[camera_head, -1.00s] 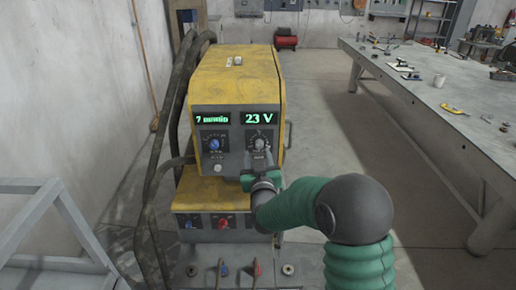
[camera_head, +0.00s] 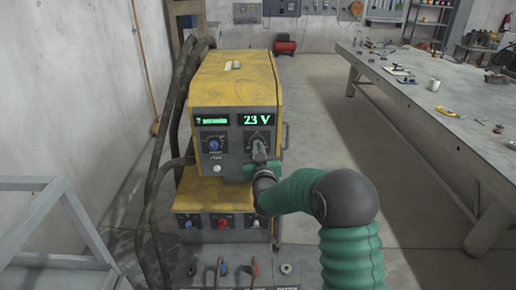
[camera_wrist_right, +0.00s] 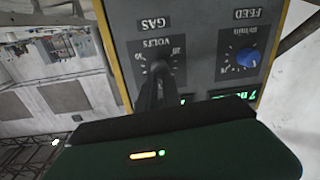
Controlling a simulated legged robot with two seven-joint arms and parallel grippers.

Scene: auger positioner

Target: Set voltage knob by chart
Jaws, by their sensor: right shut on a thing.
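The yellow-and-grey welder (camera_head: 235,85) stands ahead. Its right display (camera_head: 256,120) reads 23 V in green. Below it is the grey voltage knob (camera_head: 257,137), partly hidden by my right gripper (camera_head: 259,152). In the right wrist view, which is upside down, the knob (camera_wrist_right: 158,70) sits under the "VOLTS" scale label, with my dark gripper fingers (camera_wrist_right: 150,96) shut on it. The knob's exact pointer angle is hard to read. My left gripper does not show. I cannot make out a chart.
A blue feed knob (camera_head: 214,144) sits left of the voltage knob, under a smaller green display (camera_head: 212,121). Thick cables (camera_head: 153,195) hang on the left. A grey frame (camera_head: 60,215) is front left. A long workbench (camera_head: 425,110) stands on the right, with open floor between.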

